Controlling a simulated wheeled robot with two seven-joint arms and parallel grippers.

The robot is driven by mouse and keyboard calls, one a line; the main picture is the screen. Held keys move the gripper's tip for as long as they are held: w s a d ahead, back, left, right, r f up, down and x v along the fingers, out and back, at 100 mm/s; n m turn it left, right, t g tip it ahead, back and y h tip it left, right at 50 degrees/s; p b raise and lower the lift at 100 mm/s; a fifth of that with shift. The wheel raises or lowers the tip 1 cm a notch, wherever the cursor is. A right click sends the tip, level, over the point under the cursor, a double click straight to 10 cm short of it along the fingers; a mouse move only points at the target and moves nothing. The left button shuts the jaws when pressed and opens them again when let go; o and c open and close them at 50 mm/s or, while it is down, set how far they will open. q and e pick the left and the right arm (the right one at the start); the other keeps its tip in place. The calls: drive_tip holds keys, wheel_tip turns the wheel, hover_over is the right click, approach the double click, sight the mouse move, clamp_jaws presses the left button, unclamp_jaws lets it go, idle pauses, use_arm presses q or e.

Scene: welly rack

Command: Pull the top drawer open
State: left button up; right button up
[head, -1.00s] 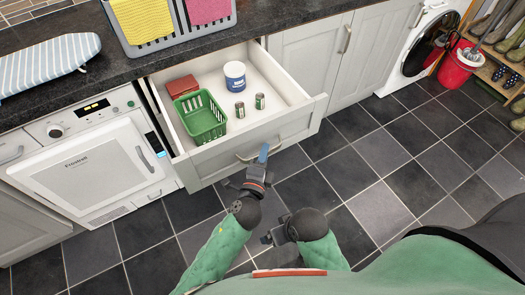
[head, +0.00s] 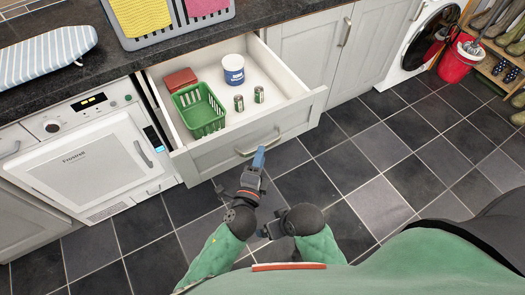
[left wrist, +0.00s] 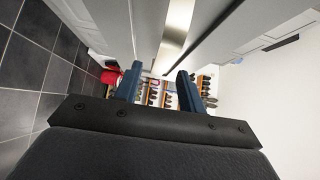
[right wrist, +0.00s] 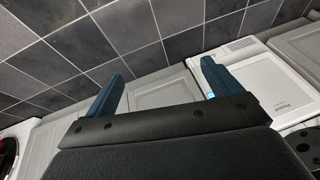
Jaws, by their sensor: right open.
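The top drawer (head: 215,155) stands pulled well out, its grey front facing me. Its metal bar handle (head: 258,142) also shows in the left wrist view (left wrist: 176,28). My left gripper (head: 258,158) is just in front of the handle. In the left wrist view its blue fingers (left wrist: 158,82) are apart with nothing between them, and the handle lies beyond the tips. My right gripper (head: 266,232) hangs low over the floor, away from the drawer. In the right wrist view its fingers (right wrist: 162,80) are apart and empty.
The drawer holds a green basket (head: 200,112), a brown box (head: 180,80), a white and blue tub (head: 233,69) and two small cans (head: 258,94). A white appliance (head: 85,160) stands left of it. The tiled floor (head: 350,180) is clear to the right.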

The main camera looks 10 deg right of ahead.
use_arm(q)
drive_tip(key=v, duration=0.3)
drive_tip(key=shift+s+a+b, duration=0.1)
drive_tip(key=shift+s+b, duration=0.15)
drive_tip(key=shift+b, duration=0.05)
use_arm(e)
drive_tip(key=shift+a+f, duration=0.7)
drive_tip(key=shift+f, duration=0.2)
drive_tip(key=shift+r, duration=0.1)
drive_tip(key=shift+w+r+t, duration=0.25)
drive_tip(key=shift+r+t, duration=0.05)
